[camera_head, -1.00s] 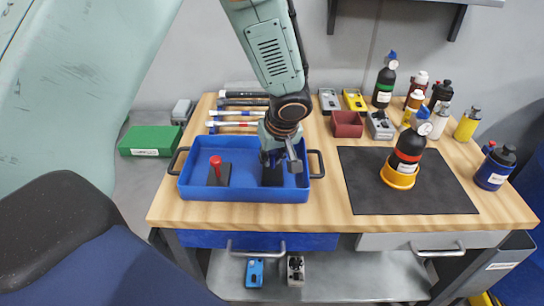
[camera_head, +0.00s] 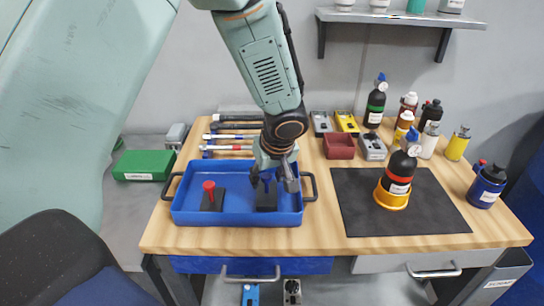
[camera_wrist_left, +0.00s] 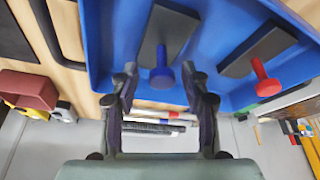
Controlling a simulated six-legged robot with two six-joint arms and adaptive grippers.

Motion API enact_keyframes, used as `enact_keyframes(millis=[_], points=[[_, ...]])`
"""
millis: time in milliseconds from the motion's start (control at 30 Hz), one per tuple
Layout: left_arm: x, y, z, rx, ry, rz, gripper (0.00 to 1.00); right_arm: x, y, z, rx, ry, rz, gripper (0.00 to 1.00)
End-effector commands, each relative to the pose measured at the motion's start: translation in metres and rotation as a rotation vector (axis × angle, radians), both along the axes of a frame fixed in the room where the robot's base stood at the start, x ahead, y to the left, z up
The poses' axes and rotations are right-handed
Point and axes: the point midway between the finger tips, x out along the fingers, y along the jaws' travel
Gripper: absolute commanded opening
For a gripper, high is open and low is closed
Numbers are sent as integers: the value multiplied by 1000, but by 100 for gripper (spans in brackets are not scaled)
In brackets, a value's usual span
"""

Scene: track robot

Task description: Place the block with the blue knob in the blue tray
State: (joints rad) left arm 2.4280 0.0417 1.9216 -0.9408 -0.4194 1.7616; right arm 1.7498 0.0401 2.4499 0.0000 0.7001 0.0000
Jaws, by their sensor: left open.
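The blue tray (camera_head: 235,219) sits on the left part of the wooden bench. The dark block with the blue knob (camera_head: 266,201) stands in its right half, on the tray floor. In the left wrist view, its blue knob (camera_wrist_left: 162,79) shows near the open fingertips, with no finger seen pressing on it. A similar dark block with a red knob (camera_head: 211,199) is in the left half. My left gripper (camera_head: 272,184) is open just above the blue-knob block and partly covers it. My right gripper is not in view.
A black mat (camera_head: 390,210) with a bottle in a yellow ring (camera_head: 392,196) lies to the right. A dark red bin (camera_head: 338,147), small boxes and several bottles stand behind. Tools lie behind the tray. A green box (camera_head: 144,165) is at the left.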

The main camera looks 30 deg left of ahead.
Motion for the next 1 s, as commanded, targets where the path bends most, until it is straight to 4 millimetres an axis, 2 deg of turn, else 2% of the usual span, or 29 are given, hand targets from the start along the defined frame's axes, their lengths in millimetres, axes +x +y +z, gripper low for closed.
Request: enact_keyframes(millis=[33,200,400,600,1000], points=[[-2,-3,14,1,-3,-1,46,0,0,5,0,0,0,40],[-10,-14,48,3,-2,-1,46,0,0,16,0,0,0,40],[-18,-25,78,3,-1,-1,46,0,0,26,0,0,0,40],[-22,-30,91,1,1,-1,46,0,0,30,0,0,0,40],[-23,-30,92,0,2,-1,46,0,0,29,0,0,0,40]])
